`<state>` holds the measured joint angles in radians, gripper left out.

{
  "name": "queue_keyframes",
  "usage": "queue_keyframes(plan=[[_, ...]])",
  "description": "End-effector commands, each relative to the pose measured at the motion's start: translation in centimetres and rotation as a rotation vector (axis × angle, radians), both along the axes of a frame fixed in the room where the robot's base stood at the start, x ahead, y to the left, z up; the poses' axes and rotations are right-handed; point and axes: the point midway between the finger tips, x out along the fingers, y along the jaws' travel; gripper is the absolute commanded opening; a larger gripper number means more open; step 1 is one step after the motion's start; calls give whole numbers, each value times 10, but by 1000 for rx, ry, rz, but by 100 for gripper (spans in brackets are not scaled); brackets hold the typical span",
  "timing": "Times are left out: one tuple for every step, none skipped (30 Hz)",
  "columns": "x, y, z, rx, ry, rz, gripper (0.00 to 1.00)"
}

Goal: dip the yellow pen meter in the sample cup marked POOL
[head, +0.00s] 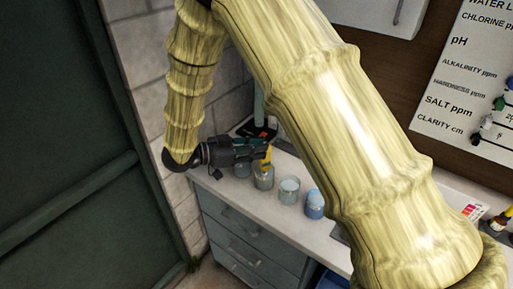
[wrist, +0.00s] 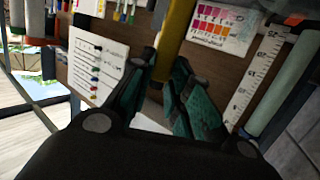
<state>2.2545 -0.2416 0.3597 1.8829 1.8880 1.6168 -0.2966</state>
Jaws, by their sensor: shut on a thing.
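My gripper (head: 262,151) is shut on the yellow pen meter (head: 267,158), above the left part of the white counter. The pen meter also shows between the green fingers in the wrist view (wrist: 174,42). In the head view the pen's lower end is at or just above a clear cup (head: 263,178); I cannot tell whether it is inside. Another clear cup (head: 241,169) stands to its left, partly behind the gripper. A third clear cup (head: 289,190) and a blue-tinted cup (head: 315,204) stand to the right. No cup marking is readable, so I cannot tell which is POOL.
The white counter (head: 277,216) has grey drawers (head: 240,240) below and a block wall at left. A dark object with an orange mark (head: 260,132) lies behind the cups. A water chart (head: 465,85) hangs on the brown board. My arm hides much of the counter.

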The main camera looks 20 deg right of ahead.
Motion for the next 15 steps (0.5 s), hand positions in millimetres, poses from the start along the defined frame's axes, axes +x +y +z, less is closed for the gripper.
queue_keyframes(plan=[[0,0,0,0,0,0,0],[0,0,0,0,0,0,0],[0,0,-1,0,0,0,0],[0,0,-2,0,0,0,0],[0,0,-3,0,0,0,0],[0,0,-4,0,0,0,0],[0,0,-5,0,0,0,0],[0,0,-7,0,0,0,0],[0,0,-9,0,0,0,0],[0,0,-10,0,0,0,0],[0,0,-11,0,0,0,0],[0,0,-13,0,0,0,0],[0,0,-14,0,0,0,0],[0,0,-16,0,-1,0,0],[0,0,-17,0,-1,0,0]])
